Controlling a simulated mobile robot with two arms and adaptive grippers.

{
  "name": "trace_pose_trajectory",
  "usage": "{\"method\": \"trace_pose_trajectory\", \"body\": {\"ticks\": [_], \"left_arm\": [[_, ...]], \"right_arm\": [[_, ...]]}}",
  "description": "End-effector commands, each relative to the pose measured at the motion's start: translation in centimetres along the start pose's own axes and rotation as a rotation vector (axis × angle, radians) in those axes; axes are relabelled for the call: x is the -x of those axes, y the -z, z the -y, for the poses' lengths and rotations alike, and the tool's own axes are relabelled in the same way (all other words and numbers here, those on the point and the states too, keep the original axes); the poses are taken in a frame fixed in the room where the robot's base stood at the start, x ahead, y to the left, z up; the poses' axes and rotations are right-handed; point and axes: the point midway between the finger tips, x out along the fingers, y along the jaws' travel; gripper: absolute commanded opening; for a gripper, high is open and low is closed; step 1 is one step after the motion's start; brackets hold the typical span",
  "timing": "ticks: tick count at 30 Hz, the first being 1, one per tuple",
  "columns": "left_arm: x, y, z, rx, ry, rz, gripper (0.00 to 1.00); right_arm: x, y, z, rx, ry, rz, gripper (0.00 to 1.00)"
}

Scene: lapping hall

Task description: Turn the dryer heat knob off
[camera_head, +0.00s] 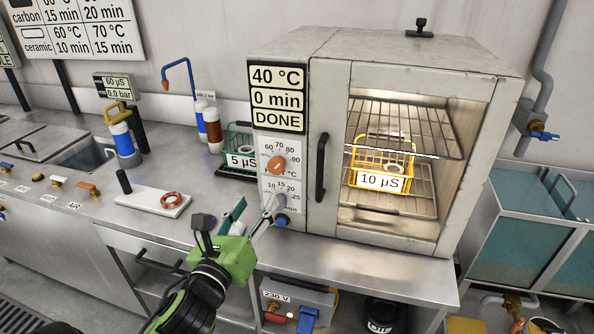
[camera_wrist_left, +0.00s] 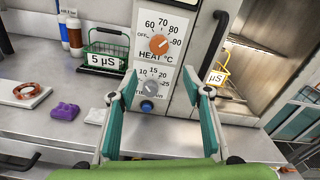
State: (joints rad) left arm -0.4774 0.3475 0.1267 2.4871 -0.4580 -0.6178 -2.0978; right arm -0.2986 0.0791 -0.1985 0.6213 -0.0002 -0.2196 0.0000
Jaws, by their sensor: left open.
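The dryer (camera_head: 405,60) stands on the bench, with its chamber open to view. Its front panel reads 40 °C, 0 min, DONE. The orange heat knob (camera_head: 277,165) sits on a white dial marked OFF and 60 to 90; it also shows in the left wrist view (camera_wrist_left: 159,44). My left gripper (camera_head: 252,211) is open and empty, low in front of the panel. In the left wrist view, its fingers flank the timer knob, below the heat knob. My right gripper is out of view.
A yellow basket labelled 10 µS (camera_head: 380,182) stands inside the dryer. A green basket labelled 5 µS (camera_wrist_left: 104,61) stands left of the panel. The dark vertical door handle (camera_head: 321,167) is close right of the dial. A white plate (camera_head: 155,201) carries an orange ring.

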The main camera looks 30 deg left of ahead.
Motion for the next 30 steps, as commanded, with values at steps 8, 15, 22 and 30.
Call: {"method": "trace_pose_trajectory", "body": {"ticks": [8,15,22,30], "left_arm": [[-2.4,-1.0,0.3,-0.021,0.003,0.016,0.45],[-7.5,-1.1,0.3,-0.018,0.003,0.014,0.45],[-11.6,-0.9,0.3,-0.018,0.002,0.012,0.45],[-13.5,-0.8,0.3,-0.018,0.004,0.011,0.45]], "right_arm": [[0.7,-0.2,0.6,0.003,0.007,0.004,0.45],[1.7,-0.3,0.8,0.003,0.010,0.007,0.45],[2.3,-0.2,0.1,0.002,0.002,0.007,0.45],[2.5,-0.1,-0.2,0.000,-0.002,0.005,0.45]]}}
